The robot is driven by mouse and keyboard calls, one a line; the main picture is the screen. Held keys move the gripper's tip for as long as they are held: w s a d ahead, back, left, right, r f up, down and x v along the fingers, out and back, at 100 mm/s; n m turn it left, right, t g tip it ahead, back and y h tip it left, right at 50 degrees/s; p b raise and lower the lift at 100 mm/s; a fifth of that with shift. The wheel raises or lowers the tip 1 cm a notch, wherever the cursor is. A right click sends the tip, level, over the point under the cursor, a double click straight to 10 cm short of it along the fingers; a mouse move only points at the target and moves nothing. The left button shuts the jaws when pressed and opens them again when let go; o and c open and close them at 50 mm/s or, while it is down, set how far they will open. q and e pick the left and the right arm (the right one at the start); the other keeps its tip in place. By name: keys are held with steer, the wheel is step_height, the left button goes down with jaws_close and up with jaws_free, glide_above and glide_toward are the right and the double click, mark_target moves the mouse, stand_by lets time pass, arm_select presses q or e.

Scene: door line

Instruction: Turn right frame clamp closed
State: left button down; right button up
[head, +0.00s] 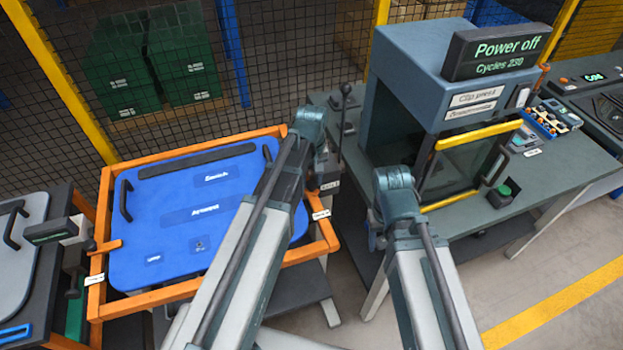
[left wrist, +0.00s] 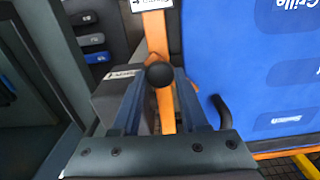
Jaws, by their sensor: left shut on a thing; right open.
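The blue door panel (head: 190,215) lies in the orange frame (head: 140,306). My left gripper (head: 324,172) is at the frame's right side, and the arm hides much of that area in the head view. In the left wrist view, the right clamp's round black knob (left wrist: 160,74) sits between the fingers of my left gripper (left wrist: 162,85), shut on it. An orange bar (left wrist: 165,112) shows beneath. My right gripper (head: 377,228) is open beside the press table, its fingers mostly hidden.
The clip press (head: 440,90) with a yellow-edged guard and a "Power off" display (head: 500,48) stands on the table at right. A dark lever (head: 344,110) rises left of it. A mesh fence and green crates (head: 155,60) are behind. Open floor lies at lower right.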

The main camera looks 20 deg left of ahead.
mark_target(311, 183)
arm_select(q)
steer(key=shift+n, duration=0.3)
steer(key=shift+c, duration=2.1)
jaws_free()
steer(key=shift+r, duration=0.1)
step_height(311, 183, up, 14)
steer(key=p, duration=1.3)
steer(key=shift+p, duration=0.4)
steer(key=shift+f, duration=0.2)
steer(key=shift+c, duration=0.3)
